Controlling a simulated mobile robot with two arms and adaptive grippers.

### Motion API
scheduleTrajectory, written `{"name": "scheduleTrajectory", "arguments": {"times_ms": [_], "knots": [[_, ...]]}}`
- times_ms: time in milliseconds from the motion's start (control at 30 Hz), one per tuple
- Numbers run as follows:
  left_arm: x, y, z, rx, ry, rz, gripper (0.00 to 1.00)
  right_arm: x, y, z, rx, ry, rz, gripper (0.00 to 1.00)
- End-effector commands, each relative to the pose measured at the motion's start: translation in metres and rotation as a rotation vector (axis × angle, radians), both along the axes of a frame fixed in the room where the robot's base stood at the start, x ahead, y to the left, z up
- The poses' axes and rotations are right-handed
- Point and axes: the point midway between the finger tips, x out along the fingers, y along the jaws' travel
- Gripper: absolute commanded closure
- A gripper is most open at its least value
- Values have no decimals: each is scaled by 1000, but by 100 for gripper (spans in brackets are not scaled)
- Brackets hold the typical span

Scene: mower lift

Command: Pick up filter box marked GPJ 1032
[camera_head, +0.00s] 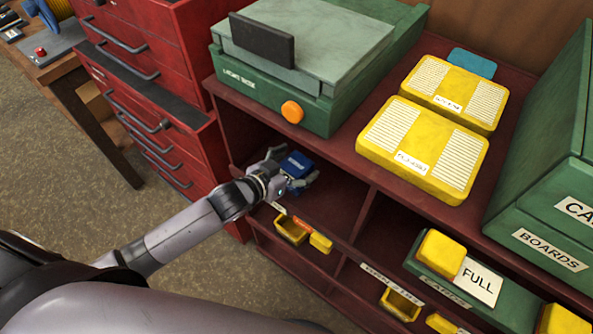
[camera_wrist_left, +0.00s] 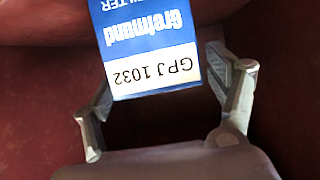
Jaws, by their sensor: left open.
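The filter box (camera_head: 298,162) is blue and sits in the open upper-left compartment of the dark red shelf unit. My left gripper (camera_head: 295,168) reaches into this compartment at the box. Its fingers are open, one on each side of the box; I cannot tell whether they touch it. The far end of the box is cut off in the wrist view. My right gripper is not in view.
A green case (camera_head: 275,105) with an orange knob stands on the shelf top above the compartment. Yellow filters (camera_head: 424,150) lie to its right, beside green boxes (camera_head: 550,200). A red drawer cabinet (camera_head: 150,90) stands left. Small yellow bins (camera_head: 292,229) sit below.

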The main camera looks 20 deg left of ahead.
Motion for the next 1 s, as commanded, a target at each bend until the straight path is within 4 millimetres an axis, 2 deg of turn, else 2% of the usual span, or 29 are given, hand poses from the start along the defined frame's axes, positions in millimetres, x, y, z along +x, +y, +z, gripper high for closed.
{"name": "scheduleTrajectory", "arguments": {"times_ms": [267, 1000], "knots": [[2, -1, -2, 0, 0, -1, 21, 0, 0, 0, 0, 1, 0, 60], [2, -1, -1, 0, 0, 0, 70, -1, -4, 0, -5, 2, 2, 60]]}}
